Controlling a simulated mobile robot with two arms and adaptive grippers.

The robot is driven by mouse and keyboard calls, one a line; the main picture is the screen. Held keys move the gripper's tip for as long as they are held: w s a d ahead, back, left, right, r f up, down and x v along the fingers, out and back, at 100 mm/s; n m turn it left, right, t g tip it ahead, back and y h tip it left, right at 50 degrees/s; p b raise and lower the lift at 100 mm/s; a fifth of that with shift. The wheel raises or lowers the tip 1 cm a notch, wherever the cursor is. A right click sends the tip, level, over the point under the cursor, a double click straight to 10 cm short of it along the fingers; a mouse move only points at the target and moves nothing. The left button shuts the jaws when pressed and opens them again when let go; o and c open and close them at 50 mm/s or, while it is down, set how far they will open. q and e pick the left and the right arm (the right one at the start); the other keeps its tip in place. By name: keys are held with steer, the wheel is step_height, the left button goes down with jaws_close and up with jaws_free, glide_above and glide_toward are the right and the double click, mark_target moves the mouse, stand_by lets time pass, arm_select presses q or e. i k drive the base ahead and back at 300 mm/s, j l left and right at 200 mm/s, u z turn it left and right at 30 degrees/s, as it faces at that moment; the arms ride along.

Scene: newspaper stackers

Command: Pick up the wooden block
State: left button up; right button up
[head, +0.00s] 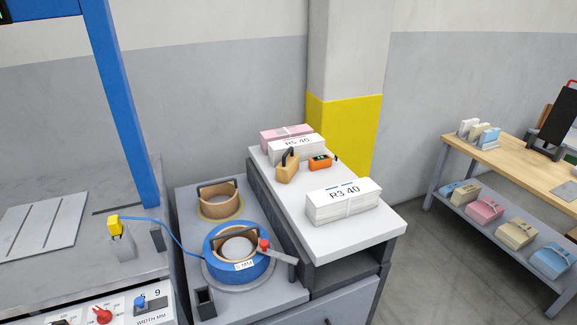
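The wooden block (285,169) is a small tan piece with a dark handle-like part at its top. It stands on the white top of a grey cabinet (378,236) in the head view. It is just left of a small orange device (320,163) and in front of a white bundle labelled R5 40 (296,150). Neither of my grippers is in view.
A white bundle labelled R3 40 (343,202) lies nearer on the same top. A pink bundle (284,134) is behind. A blue strap reel (218,267) and a brown roll (213,201) sit left. A wooden table (513,165) stands right, across open floor.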

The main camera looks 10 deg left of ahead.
mark_target(290, 165)
steer(key=u, duration=0.5)
steer(key=i+l+u, duration=0.15)
steer(key=l+u, duration=0.2)
steer(key=i+l+u, duration=0.15)
steer(key=u, duration=0.15)
steer(key=l+u, duration=0.35)
steer(key=i+l, duration=0.05)
steer(key=l, duration=0.05)
